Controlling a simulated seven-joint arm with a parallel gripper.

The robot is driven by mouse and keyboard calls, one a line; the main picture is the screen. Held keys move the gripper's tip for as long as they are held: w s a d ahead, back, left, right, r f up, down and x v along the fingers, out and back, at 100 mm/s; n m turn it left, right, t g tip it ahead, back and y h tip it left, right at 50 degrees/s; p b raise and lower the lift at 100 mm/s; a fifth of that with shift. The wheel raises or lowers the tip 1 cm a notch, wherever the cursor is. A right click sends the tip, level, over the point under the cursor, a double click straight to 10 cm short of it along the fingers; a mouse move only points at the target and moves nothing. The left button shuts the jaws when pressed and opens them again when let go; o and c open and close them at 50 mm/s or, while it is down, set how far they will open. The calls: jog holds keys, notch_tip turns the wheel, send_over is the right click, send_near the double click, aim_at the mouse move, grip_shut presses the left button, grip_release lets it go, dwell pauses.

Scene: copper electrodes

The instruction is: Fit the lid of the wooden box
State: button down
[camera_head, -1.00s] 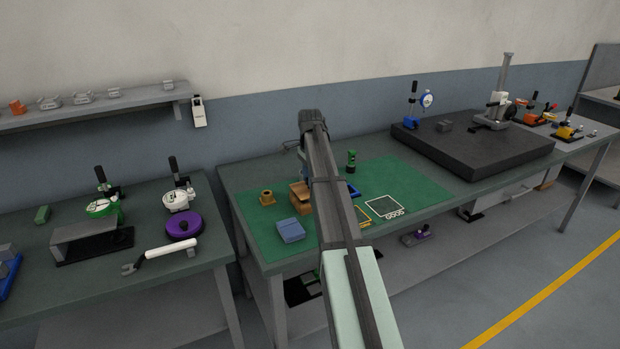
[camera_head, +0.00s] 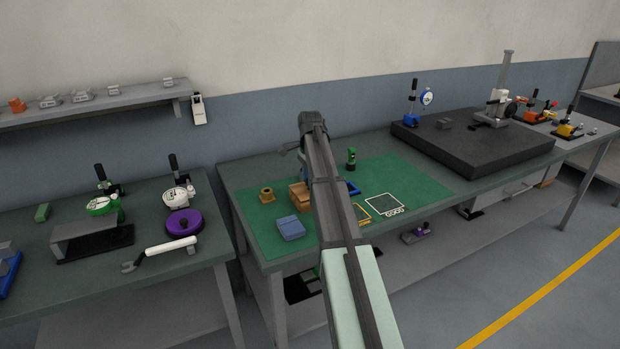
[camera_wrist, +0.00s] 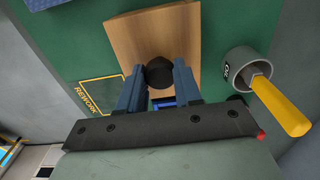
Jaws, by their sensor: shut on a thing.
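My gripper (camera_wrist: 159,88) is shut on the dark round knob (camera_wrist: 160,72) of the flat wooden lid (camera_wrist: 150,32) in the wrist view. Its two blue-grey fingers stand on either side of the knob. The lid looks tilted in that view and hides what is beneath it. The wooden box (camera_head: 299,196) stands on the green mat in the head view, just left of my arm, which partly covers that area. I cannot tell whether the lid touches the box.
A blue block (camera_head: 291,228) and a brass-coloured flanged part (camera_head: 267,195) are near the box on the green mat (camera_head: 420,185). A grey cup (camera_wrist: 240,72) with a yellow-handled tool (camera_wrist: 280,105) is close to the lid's right. A green-topped piece (camera_head: 351,158) stands behind my arm.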

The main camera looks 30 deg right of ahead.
jog(key=shift+f, duration=0.25)
jog(key=c, duration=0.7)
grip_release()
notch_tip(320, 180, up, 14)
jog(key=shift+f, duration=0.1)
